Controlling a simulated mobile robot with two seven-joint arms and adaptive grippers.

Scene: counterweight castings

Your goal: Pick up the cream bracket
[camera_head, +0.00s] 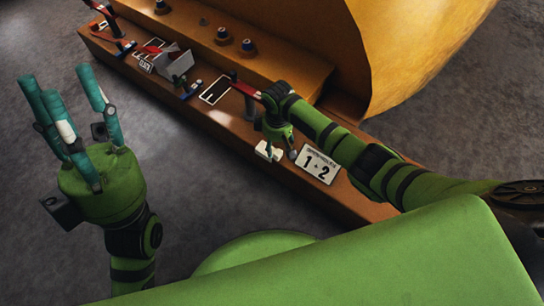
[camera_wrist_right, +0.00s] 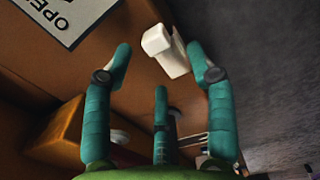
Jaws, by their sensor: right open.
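The cream bracket (camera_head: 268,152) lies on the brown ledge near its front edge in the head view. In the right wrist view the cream bracket (camera_wrist_right: 167,49) is a pale L-like piece just beyond and between the fingertips. My right gripper (camera_head: 277,143) is above and beside the bracket. In the wrist view its teal fingers (camera_wrist_right: 163,62) are spread open, with nothing held between them. Whether any finger touches the bracket cannot be told. My left gripper (camera_head: 66,92) is open and empty, fingers up, away from the ledge at the left.
A white sign marked 1 and 2 (camera_head: 318,165) lies right of the bracket. A grey post (camera_head: 249,104), a black-framed card (camera_head: 214,90), a grey box (camera_head: 174,64) and several small knobs stand further left along the ledge (camera_head: 200,118). A large yellow curved body (camera_head: 415,50) rises behind.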

